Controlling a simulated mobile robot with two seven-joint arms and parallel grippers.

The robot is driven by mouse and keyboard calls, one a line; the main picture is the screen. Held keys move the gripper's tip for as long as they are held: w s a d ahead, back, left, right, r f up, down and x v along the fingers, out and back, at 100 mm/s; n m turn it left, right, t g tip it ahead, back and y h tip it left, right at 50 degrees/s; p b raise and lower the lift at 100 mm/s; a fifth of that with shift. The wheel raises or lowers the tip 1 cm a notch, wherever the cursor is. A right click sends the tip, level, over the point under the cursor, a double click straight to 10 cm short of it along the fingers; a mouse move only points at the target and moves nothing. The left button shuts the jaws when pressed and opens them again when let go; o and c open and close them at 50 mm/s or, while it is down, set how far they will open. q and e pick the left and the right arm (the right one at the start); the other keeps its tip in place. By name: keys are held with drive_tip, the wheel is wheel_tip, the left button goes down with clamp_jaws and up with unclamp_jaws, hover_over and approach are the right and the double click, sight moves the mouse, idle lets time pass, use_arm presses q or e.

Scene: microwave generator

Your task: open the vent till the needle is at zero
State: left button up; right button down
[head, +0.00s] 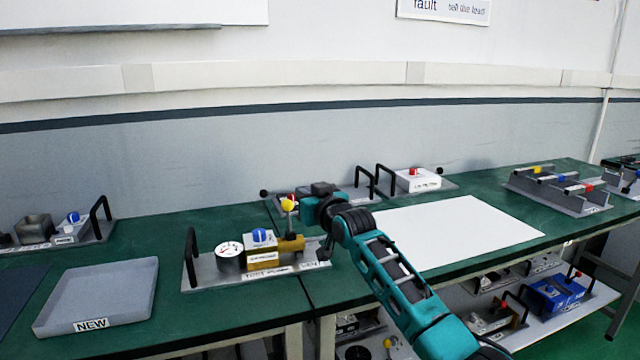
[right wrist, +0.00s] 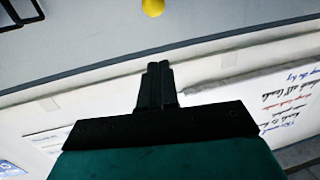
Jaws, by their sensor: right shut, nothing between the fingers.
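A grey test unit (head: 205,275) with a black handle stands on the green bench. It carries a round white gauge (head: 229,251), whose needle is too small to read. Beside the gauge is a blue knob (head: 259,235) on a brass block. At the unit's right end a yellow ball (head: 288,204) stands up above a brass valve body (head: 291,243). My right gripper (head: 304,211) is shut and empty, close beside the yellow ball. In the right wrist view its closed fingers (right wrist: 157,85) point toward the yellow ball (right wrist: 152,7), with a gap between in the picture.
A grey tray (head: 112,290) marked NEW lies to the left. A white sheet (head: 460,230) covers the bench to the right. Other units with handles stand behind, including one with a red knob (head: 414,171).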

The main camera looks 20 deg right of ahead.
drive_tip(key=s+d+r, duration=0.1)
drive_tip(key=s+r, duration=0.3)
drive_tip(key=s, duration=0.1)
drive_tip(key=shift+s+d+r, duration=0.15)
drive_tip(key=shift+s+d, duration=0.05)
drive_tip(key=shift+s, duration=0.15)
